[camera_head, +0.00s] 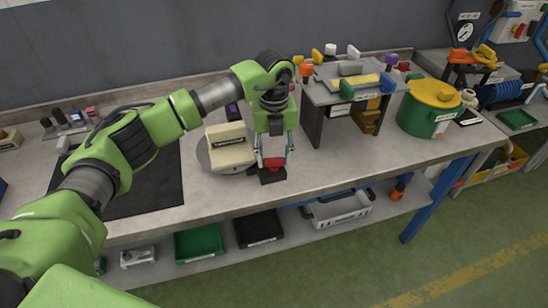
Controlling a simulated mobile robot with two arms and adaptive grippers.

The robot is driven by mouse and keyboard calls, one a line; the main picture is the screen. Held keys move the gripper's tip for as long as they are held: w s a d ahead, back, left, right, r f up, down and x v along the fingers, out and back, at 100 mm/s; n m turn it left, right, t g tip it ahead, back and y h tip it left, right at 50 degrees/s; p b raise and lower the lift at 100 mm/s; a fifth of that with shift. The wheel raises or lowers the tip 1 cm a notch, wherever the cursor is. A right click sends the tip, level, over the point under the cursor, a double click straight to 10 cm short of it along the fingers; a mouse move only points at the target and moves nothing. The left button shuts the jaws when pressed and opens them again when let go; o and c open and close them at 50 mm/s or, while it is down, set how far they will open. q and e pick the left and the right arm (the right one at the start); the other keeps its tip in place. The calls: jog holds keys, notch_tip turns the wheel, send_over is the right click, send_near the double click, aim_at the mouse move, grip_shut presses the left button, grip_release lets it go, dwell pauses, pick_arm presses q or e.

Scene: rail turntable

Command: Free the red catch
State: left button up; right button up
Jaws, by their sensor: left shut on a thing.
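The red catch (274,163) is a small red piece on a dark block (272,176) near the front edge of the bench. My left gripper (274,158) points down at it, with its fingers on either side, and is shut on the red catch. A round grey turntable (209,166) lies just left of the gripper, with a cream labelled box (229,146) on it. The gripper and the dark block hide part of the catch. My right gripper is not in view.
A small raised grey stand (325,93) with several coloured parts stands right of my gripper. A green pot with a yellow lid (428,118) stands farther right. A black mat (150,185) lies left. Trays, including a green one (198,243), sit on the lower shelf.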

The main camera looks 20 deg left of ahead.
aim_at(274, 159)
pick_arm(q)
jog(key=shift+n, duration=1.1)
jog(key=o, duration=1.1)
jog(key=shift+r, duration=0.1)
notch_tip(274, 159, up, 12)
jog(key=shift+f, duration=0.2)
